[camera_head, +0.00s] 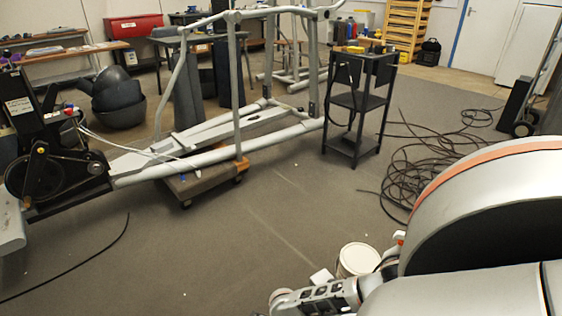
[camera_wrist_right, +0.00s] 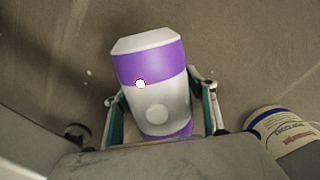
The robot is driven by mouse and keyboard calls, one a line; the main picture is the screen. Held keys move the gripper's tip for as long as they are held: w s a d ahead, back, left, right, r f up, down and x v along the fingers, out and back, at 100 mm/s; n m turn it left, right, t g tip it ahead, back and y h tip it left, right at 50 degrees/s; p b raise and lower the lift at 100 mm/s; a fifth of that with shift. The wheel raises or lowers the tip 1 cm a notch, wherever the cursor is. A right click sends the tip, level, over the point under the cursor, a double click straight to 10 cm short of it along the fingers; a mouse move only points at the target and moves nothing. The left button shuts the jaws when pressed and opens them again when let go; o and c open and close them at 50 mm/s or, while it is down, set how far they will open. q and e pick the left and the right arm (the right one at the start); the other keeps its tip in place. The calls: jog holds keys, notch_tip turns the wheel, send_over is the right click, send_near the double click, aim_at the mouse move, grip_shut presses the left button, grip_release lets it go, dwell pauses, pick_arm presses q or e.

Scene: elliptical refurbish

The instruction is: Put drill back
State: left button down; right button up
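A white and purple object (camera_wrist_right: 155,60) with rounded edges sits between the fingers of my right gripper (camera_wrist_right: 162,112) in the right wrist view. It may be the drill seen end-on, but its full shape is hidden. The teal-padded fingers flank it closely on both sides, and it leans slightly to the left. In the head view a small white part (camera_head: 320,276) shows beside my right wrist, low in the picture and above the floor. My right arm hides much of that area. My left gripper is out of view.
A white tub (camera_head: 357,260) stands on the floor close by; its labelled side shows in the wrist view (camera_wrist_right: 288,128). A black cart (camera_head: 358,102), coiled cables (camera_head: 440,160) and a grey elliptical frame (camera_head: 220,150) stand farther off. Floor between is clear.

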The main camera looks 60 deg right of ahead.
jog(key=shift+r, duration=0.1)
jog(key=shift+w+r, duration=0.1)
jog(key=shift+r, duration=0.2)
jog(key=r+p, duration=0.2)
jog(key=r, duration=0.3)
jog(key=shift+w+r+p, duration=0.15)
jog(key=shift+w+p, duration=0.15)
jog(key=shift+p, duration=0.1)
jog(key=r, duration=0.1)
jog(key=r+p, duration=0.1)
jog(key=r, duration=0.1)
jog(key=r+p, duration=0.1)
jog(key=r, duration=0.1)
jog(key=shift+s+d+r, duration=0.1)
jog(key=shift+s+r, duration=0.05)
jog(key=shift+s, duration=0.2)
jog(key=shift+s+r, duration=0.25)
jog(key=shift+r, duration=0.15)
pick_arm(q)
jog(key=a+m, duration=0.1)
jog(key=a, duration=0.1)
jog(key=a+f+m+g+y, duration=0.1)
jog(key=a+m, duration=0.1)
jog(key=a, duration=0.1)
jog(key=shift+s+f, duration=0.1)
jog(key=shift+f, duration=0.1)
pick_arm(e)
jog(key=shift+s, duration=0.1)
